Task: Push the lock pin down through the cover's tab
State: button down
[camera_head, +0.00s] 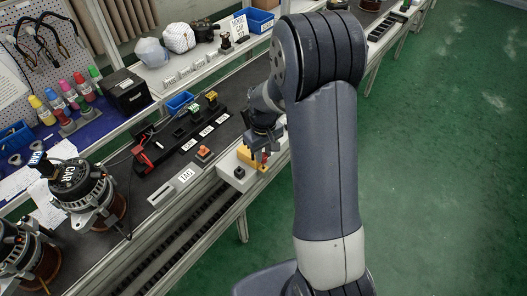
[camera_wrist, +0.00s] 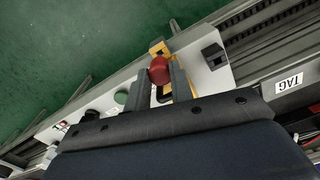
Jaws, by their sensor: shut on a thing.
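The lock pin shows as a round red knob (camera_wrist: 158,70) between the two fingertips of my gripper (camera_wrist: 164,82) in the wrist view. My gripper is shut on it. The yellow cover (camera_wrist: 156,47) shows beside and beneath the fingers, and part of it is hidden by them. In the head view, my gripper (camera_head: 264,148) points down over the yellow cover (camera_head: 246,155), and the red pin (camera_head: 264,158) shows at its tip. The pin's lower end and the hole in the tab are hidden, so I cannot tell how deep the pin sits.
The cover is on a white fixture (camera_wrist: 218,78) with a black block (camera_wrist: 213,56) near one end. A green round button (camera_wrist: 120,97) lies on the other side of the fingers. A TAG plate (camera_head: 180,186) and alternators (camera_head: 80,187) stand farther left on the bench.

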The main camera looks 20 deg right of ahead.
jog(key=shift+f+b, duration=1.4)
jog(key=shift+f, duration=0.45)
jog(key=c, duration=1.2)
grip_release()
jog(key=shift+o, duration=0.2)
jog(key=shift+r, duration=0.1)
notch_tip(320, 180, up, 11)
jog(key=shift+f, duration=0.1)
notch_tip(320, 180, down, 11)
jog(key=shift+r+p, duration=0.55)
jog(key=shift+r, duration=0.05)
